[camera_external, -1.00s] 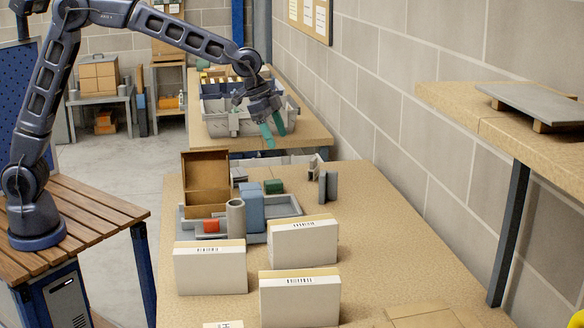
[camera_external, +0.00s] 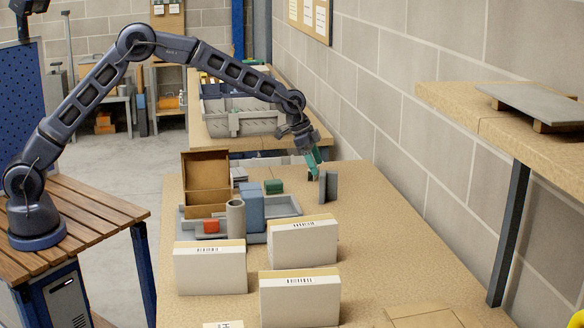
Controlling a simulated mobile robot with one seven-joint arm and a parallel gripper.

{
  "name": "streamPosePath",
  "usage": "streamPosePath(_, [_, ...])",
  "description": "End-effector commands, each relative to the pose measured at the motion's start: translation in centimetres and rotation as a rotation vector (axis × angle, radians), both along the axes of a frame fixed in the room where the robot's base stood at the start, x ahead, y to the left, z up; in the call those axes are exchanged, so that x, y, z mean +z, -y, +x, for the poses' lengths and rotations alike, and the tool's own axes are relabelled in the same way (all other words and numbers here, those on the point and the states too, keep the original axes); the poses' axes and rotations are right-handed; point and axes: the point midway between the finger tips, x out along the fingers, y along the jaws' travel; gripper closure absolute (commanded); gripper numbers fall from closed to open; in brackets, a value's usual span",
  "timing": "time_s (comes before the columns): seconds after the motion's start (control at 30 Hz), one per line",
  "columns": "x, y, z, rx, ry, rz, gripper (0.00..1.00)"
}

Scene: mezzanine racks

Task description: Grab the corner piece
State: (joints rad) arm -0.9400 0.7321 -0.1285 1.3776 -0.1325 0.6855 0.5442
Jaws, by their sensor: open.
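The corner piece, seemingly the grey upright angled piece (camera_external: 329,187), stands on the near table to the right of the grey tray. My gripper (camera_external: 314,168) has teal fingers that point down. It is open and sits just left of and above the corner piece, close to its top. The fingers partly overlap the area behind the piece, and I cannot tell whether they touch it.
An open cardboard box (camera_external: 206,184) stands behind. Several white boxes (camera_external: 302,243) stand in front.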

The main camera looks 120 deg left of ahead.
Motion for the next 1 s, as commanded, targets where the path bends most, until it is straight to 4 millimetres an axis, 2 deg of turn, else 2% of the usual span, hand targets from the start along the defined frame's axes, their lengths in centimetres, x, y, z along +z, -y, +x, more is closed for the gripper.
streamPosePath(0.1, [-1.8,-0.2,0.7,-0.001,-0.001,-0.002,0.24])
streamPosePath(0.37, [-3.3,-0.5,1.3,0.0,0.0,0.0,0.24])
streamPosePath(0.7, [-7.1,-1.1,2.9,0.0,-0.001,0.0,0.24])
streamPosePath(0.97, [-7.5,-1.2,3.1,0.0,0.0,0.0,0.24])
streamPosePath(1.0, [-7.5,-1.2,3.1,0.0,0.0,0.0,0.28])
